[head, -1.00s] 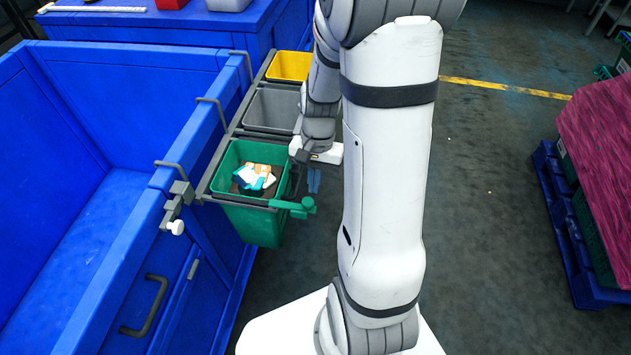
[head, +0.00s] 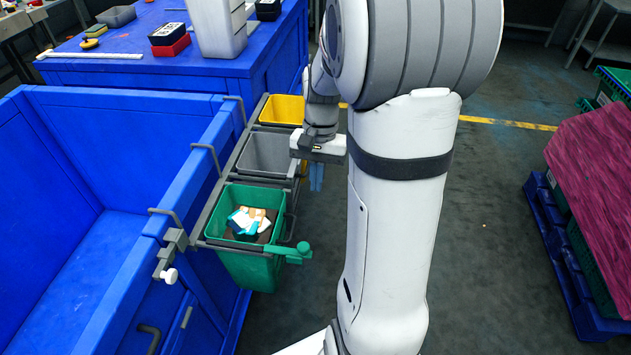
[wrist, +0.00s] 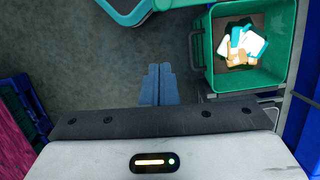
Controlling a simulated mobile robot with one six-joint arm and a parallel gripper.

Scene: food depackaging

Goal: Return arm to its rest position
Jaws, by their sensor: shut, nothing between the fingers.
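My gripper (head: 316,178) hangs beside the grey bin in the head view, on the side away from the blue cart. Its two blue-grey fingers are together and empty, and they also show in the wrist view (wrist: 158,84) over bare floor. My own arm fills the middle of the head view and hides part of the floor behind it. The green bin (head: 249,262) stands nearest in the row of bins and holds several white, teal and tan pieces of packaging. In the wrist view this green bin (wrist: 207,52) is to the right of the fingers, apart from them.
A grey bin (head: 266,153) and a yellow bin (head: 283,109) sit behind the green one on a rack along the blue cart (head: 150,250). A blue table (head: 150,68) stands behind. A blue pallet (head: 570,265) with a magenta load is at right. Floor between is clear.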

